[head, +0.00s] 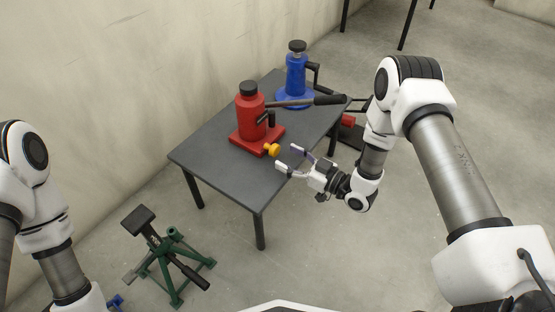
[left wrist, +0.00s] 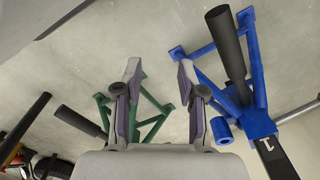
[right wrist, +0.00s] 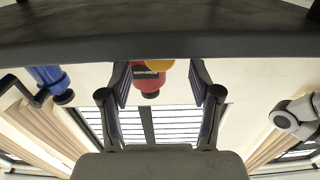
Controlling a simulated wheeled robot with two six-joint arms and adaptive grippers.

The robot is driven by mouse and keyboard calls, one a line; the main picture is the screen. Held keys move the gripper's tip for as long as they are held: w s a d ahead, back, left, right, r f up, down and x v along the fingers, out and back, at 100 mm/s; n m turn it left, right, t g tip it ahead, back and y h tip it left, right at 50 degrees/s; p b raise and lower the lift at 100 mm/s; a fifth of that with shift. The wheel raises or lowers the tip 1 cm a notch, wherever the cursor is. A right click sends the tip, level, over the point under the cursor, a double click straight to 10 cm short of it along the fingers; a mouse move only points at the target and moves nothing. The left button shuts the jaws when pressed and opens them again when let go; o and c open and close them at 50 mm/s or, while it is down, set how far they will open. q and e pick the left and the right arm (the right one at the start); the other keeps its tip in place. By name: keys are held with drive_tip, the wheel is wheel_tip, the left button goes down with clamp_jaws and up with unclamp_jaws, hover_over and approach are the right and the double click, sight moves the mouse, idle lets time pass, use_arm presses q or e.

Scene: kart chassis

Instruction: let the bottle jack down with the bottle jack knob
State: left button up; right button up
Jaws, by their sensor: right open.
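The red bottle jack (head: 250,115) stands upright on the dark grey table (head: 200,155). Its yellow knob (head: 272,150) sticks out low at the base, on the side toward my right gripper. My right gripper (head: 290,158) is open and empty just short of the knob, with its fingers pointing at it. In the right wrist view, which looks upside down, the knob (right wrist: 160,65) shows between the open fingers, with the red jack (right wrist: 148,82) behind it. My left gripper (left wrist: 159,73) is open and empty above the floor; the head view does not show it.
A blue bottle jack (head: 296,75) stands at the table's back. The red jack's long handle (head: 310,101) reaches right, above my right gripper. A green jack stand (head: 170,250) is on the floor at front left; a blue stand (left wrist: 245,110) shows in the left wrist view.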

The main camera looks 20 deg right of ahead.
sight(277, 152)
drive_tip(key=x, duration=0.1)
drive_tip(key=b+x, duration=0.1)
drive_tip(key=x, duration=0.1)
drive_tip(key=shift+f, duration=0.25)
drive_tip(key=shift+w+a+r, duration=0.15)
drive_tip(key=shift+w+a, duration=0.15)
drive_tip(key=shift+w, duration=0.05)
drive_tip(key=c, duration=1.1)
drive_tip(key=shift+r+m+p, duration=0.35)
drive_tip(key=shift+m+p, duration=0.6)
drive_tip(key=shift+m, duration=0.05)
drive_tip(key=shift+m+p, duration=0.35)
drive_tip(key=shift+m, duration=0.25)
drive_tip(key=shift+f+m, duration=0.25)
drive_tip(key=shift+m, duration=0.45)
use_arm(q)
drive_tip(key=shift+r, duration=0.5)
